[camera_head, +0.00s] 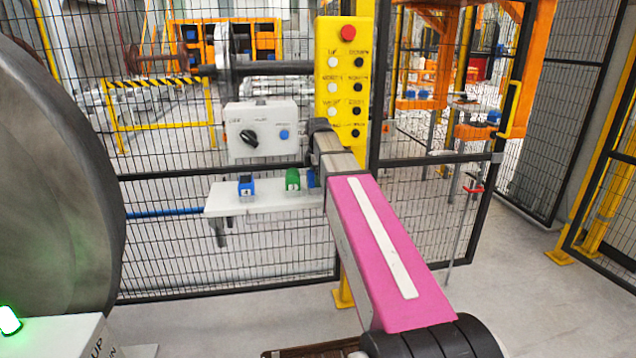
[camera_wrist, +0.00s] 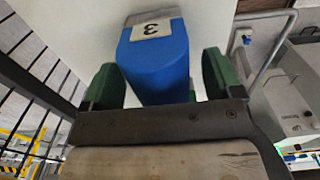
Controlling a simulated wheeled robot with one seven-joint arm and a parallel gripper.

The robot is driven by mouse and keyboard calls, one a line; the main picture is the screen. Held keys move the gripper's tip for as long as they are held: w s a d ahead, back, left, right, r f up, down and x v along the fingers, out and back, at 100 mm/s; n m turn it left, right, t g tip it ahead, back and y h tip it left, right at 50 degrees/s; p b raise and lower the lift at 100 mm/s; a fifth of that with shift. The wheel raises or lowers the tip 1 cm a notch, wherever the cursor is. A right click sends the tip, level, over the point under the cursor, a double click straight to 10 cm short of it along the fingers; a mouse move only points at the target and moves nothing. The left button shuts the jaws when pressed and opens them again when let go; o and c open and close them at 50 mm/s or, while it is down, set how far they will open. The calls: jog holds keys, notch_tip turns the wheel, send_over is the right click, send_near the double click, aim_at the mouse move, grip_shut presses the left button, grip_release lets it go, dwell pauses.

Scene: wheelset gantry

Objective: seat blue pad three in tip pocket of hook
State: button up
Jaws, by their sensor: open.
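Blue pad three (camera_wrist: 158,65) shows in the wrist view, with a white label reading 3 on its light top. It lies between the two green fingers of my gripper (camera_wrist: 160,82), which are open. The left finger looks close to the pad; a narrow gap shows at the right finger. I cannot tell whether either touches. In the head view my arm hides most of the gripper area. A blue piece (camera_head: 313,178) shows beside my arm on the shelf; its label is not readable. I do not make out the hook or its tip pocket.
A white shelf (camera_head: 270,204) on the mesh fence holds a blue pad marked 4 (camera_head: 246,186) and a green block (camera_head: 292,180). Above are a grey switch box (camera_head: 262,146) and a yellow button panel (camera_head: 336,100). A large metal wheel (camera_head: 55,190) stands at left.

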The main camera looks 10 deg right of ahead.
jog(key=shift+f, duration=0.5)
jog(key=shift+r, duration=0.1)
jog(key=c, duration=1.3)
